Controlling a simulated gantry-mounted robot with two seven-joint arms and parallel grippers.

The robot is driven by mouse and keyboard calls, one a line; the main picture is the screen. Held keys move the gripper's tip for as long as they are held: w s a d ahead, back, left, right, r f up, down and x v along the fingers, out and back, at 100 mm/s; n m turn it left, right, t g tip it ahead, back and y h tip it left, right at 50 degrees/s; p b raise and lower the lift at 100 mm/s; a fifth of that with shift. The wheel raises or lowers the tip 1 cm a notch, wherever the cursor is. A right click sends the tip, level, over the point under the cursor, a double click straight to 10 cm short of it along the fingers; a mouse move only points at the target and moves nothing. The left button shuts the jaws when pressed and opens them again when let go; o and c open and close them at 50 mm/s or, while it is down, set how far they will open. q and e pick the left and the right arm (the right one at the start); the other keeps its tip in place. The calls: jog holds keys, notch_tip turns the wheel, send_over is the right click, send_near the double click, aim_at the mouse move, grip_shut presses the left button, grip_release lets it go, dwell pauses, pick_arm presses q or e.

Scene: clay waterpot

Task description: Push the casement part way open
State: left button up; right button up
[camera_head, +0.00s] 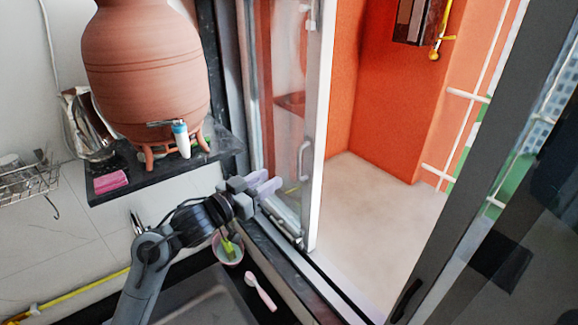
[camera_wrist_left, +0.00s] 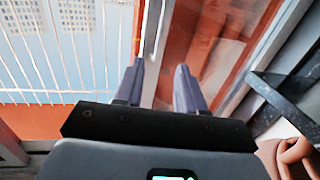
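The casement (camera_head: 316,130) is a glass pane in a pale frame with a handle (camera_head: 304,160); it stands left of a wide gap in the window opening. My left gripper (camera_head: 268,183) is at the lower left of this pane, by the sill, with its fingers pointing towards the glass. In the left wrist view my left gripper (camera_wrist_left: 158,78) has its two fingers apart with nothing held between them. A frame edge (camera_wrist_left: 152,45) runs upright beyond the fingers; I cannot tell whether they touch it. My right gripper is not in view.
A clay waterpot (camera_head: 145,65) with a tap stands on a dark shelf (camera_head: 220,150) at upper left. A cup (camera_head: 228,250) and pink brush (camera_head: 260,290) lie below my left gripper. A dark-framed panel (camera_head: 480,170) stands at right. White bars (camera_wrist_left: 60,50) show outside.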

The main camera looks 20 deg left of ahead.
aim_at(298, 157)
pick_arm(q)
jog(key=x, duration=0.3)
jog(key=r+p+x, duration=0.1)
jog(key=x, duration=0.3)
jog(key=p+x, duration=0.1)
jog(key=x, duration=0.3)
jog(key=shift+d+r, duration=0.1)
jog(key=shift+r, duration=0.15)
jog(key=shift+s, duration=0.1)
grip_shut()
